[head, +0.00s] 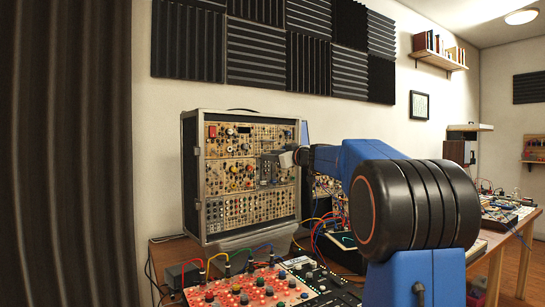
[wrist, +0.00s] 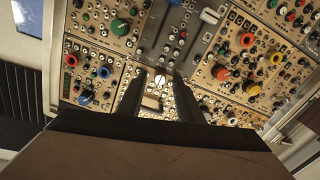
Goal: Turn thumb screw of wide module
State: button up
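My gripper (wrist: 159,84) is in the lower middle of the wrist view, its two dark fingers apart. A small pale round knob or screw head (wrist: 160,79) shows between the fingertips; I cannot tell whether they touch it. Beyond the tips is a grey panel (wrist: 172,38), wider than some modules near it; I cannot tell for sure that it is the wide module. No thumb screw can be made out with certainty. In the head view my gripper (head: 272,167) is small, in front of the middle rows of the modular synth case (head: 192,205).
Tan modules with coloured knobs surround the fingers, including an orange knob (wrist: 221,72) to the right and a blue knob (wrist: 86,97) to the left. A red panel (head: 245,290) with patch cables lies on the desk below. My arm hides part of the right side.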

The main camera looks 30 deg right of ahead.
jog(key=shift+c, duration=0.6)
grip_shut()
